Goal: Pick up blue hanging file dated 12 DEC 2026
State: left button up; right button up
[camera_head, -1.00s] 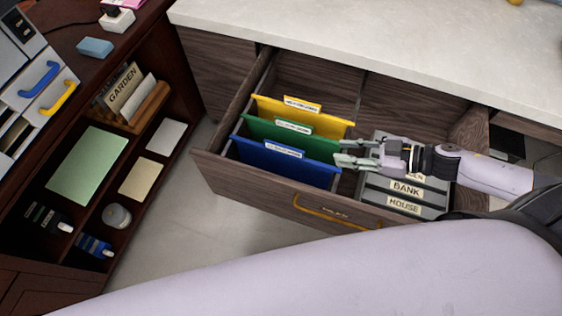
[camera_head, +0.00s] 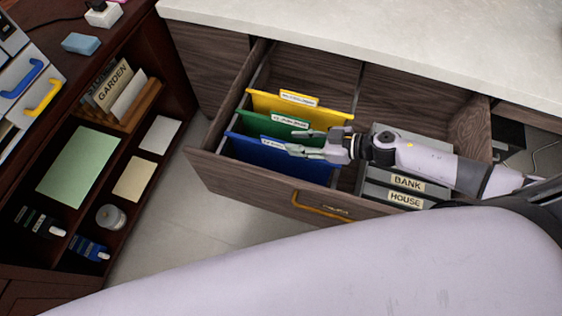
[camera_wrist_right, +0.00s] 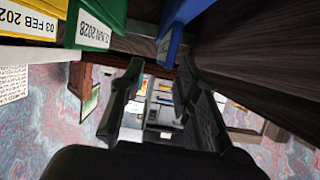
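The blue hanging file (camera_head: 262,156) hangs frontmost in the open drawer, in front of a green file (camera_head: 255,122) and a yellow file (camera_head: 262,102). Its white label is partly hidden behind my gripper in the head view, and the date cannot be read. My right gripper (camera_head: 302,142) is open and empty, its fingers over the right part of the blue file's top edge. In the right wrist view the blue file (camera_wrist_right: 172,28) shows above the gap between the spread fingers (camera_wrist_right: 163,78). My left gripper is not in view.
The wooden drawer (camera_head: 230,175) has a yellow handle (camera_head: 318,208). Grey boxes labelled BANK (camera_head: 407,182) and HOUSE (camera_head: 405,199) fill its right part. A pale countertop (camera_head: 400,50) lies behind. A dark shelf unit (camera_head: 150,200) stands left, with floor between.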

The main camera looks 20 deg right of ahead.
aim_at(281, 141)
jog(key=shift+x, duration=2.75)
jog(key=shift+s+a, duration=0.1)
jog(key=shift+s, duration=0.05)
grip_shut()
